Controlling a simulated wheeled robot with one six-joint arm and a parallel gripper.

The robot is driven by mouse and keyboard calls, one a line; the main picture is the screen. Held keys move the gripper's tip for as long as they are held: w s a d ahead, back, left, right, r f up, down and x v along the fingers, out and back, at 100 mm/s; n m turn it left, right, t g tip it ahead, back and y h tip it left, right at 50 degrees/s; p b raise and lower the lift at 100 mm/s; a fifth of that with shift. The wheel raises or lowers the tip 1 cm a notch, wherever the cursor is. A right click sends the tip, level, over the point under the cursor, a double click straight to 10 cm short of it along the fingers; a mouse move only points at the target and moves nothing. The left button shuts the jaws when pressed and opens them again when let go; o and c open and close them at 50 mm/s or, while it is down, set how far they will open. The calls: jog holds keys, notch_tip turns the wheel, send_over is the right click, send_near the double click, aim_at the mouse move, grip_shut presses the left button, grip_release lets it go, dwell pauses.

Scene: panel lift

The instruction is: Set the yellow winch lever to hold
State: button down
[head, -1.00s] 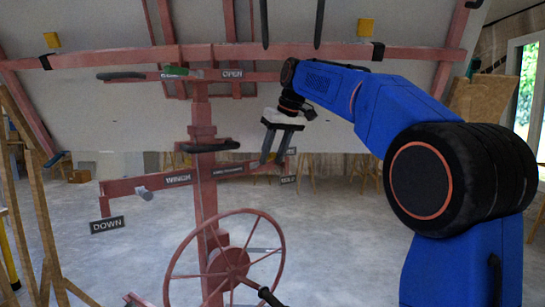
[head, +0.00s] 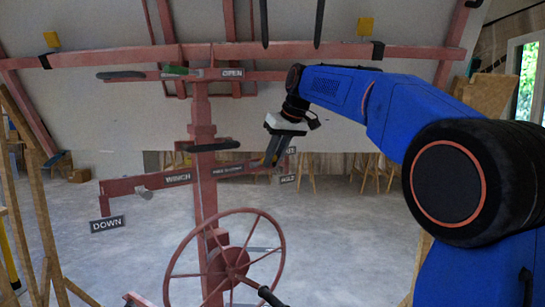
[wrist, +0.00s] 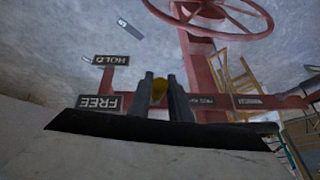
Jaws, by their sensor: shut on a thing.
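The yellow winch lever (wrist: 158,90) shows as a small yellow piece between the two fingers in the wrist view. My gripper (wrist: 163,88) is shut on it; in the head view, my gripper (head: 272,162) is at the right end of the red crossbar and hides the lever. A FREE sign (wrist: 100,103) and a HOLD sign (wrist: 111,60) are beside the fingers, upside down in the wrist view. In the head view the HOLD sign (head: 288,179) hangs just right of and below the fingertips, with another sign (head: 291,150), partly covered, above it.
A red post (head: 205,190) carries the crossbar, with a WINCH label (head: 178,178) and a DOWN sign (head: 107,224) at left. A red handwheel (head: 228,265) is below. A dark bar (wrist: 150,131) crosses the wrist view close behind the fingers. The floor (head: 350,240) at right is clear.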

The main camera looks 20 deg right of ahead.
notch_tip(320, 180, down, 9)
jog(key=t+y, duration=0.3)
jog(key=t, duration=0.5)
jog(key=shift+w+f+y, duration=0.15)
jog(key=shift+y, duration=0.15)
jog(key=shift+f+t, duration=0.15)
jog(key=shift+t, duration=0.15)
dwell(0.4)
jog(key=c, duration=1.6)
grip_release()
jog(key=shift+c, duration=0.2)
jog(key=v, duration=1.7)
jog(key=shift+d, duration=0.1)
